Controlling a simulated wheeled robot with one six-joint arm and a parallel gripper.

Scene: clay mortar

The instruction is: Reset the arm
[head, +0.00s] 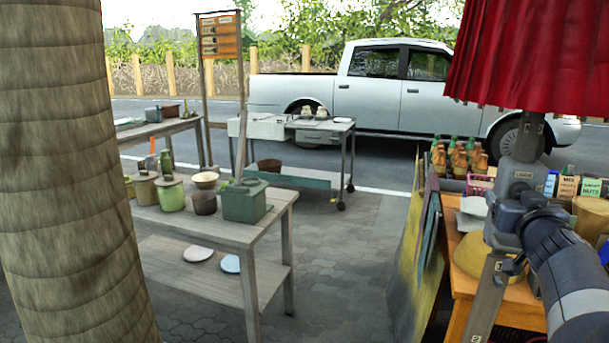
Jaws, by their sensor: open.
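My gripper is not visible in the head view, so its fingers and anything near them cannot be seen. A dark grey, scope-like cylinder on a jointed grey mount (575,270) fills the right foreground. I cannot tell whether it is a thing of the place or a link of my arm.
A thick ringed trunk (60,170) blocks the left. A wooden table (225,232) carries pots and a green box (244,203). A right-hand stall (500,290) holds bottles (462,155) under a red canopy (530,60). Paving (340,270) between them is clear. A white pickup (390,90) stands behind.

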